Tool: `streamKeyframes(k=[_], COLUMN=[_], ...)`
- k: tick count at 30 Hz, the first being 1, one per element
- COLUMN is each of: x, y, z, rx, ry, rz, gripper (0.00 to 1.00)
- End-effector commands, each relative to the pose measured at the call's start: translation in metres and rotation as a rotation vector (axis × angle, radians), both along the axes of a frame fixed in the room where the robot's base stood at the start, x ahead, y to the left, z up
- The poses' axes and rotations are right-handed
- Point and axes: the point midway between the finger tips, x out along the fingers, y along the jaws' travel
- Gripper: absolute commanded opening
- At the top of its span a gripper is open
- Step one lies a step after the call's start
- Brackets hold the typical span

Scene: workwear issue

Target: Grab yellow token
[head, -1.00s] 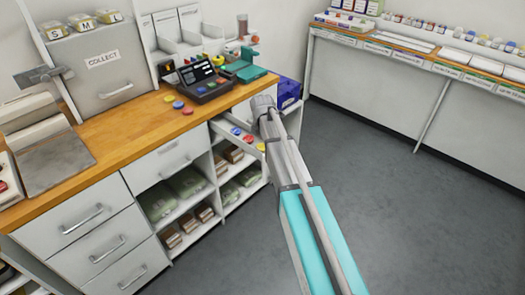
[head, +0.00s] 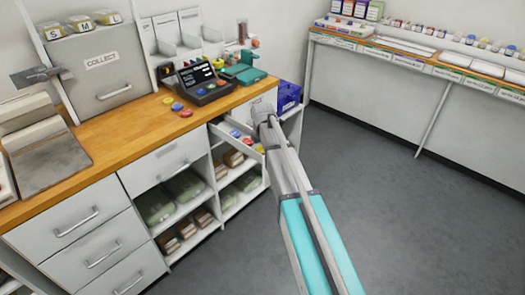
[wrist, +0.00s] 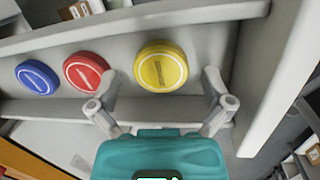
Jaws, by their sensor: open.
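The yellow token (wrist: 161,68) is a thick round disc lying in the open drawer (head: 220,132), right of the red token (wrist: 88,70) and the blue token (wrist: 37,77) in the wrist view. My gripper (wrist: 160,78) is open and empty, its fingertips on either side of the yellow token. The left fingertip is in the gap between the red and yellow tokens.
The drawer's end wall (wrist: 272,75) stands close right of my right finger. On the wooden counter (head: 130,125) above lie several tokens beside a black terminal (head: 205,84). A blue crate (head: 288,96) stands beyond the cabinet. The floor to the right is clear.

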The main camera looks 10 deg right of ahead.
Motion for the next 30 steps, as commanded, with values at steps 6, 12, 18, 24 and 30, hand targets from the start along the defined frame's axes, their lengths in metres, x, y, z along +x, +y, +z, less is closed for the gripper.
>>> streamKeyframes(k=[6, 12, 18, 24, 30], x=[0.0, 0.0, 0.0, -0.0001, 0.0], y=[-0.0002, -0.0004, -0.0004, -0.0006, -0.0006], z=[0.0, 0.0, -0.0001, 0.0005, 0.0058], rx=[0.0, 0.0, 0.0, 0.0, 0.0], ry=[0.0, 0.0, 0.0, 0.0, 0.0], rz=[0.0, 0.0, 0.0, -0.001, -0.001], gripper=[0.83, 0.46, 0.3, 0.3, 0.3])
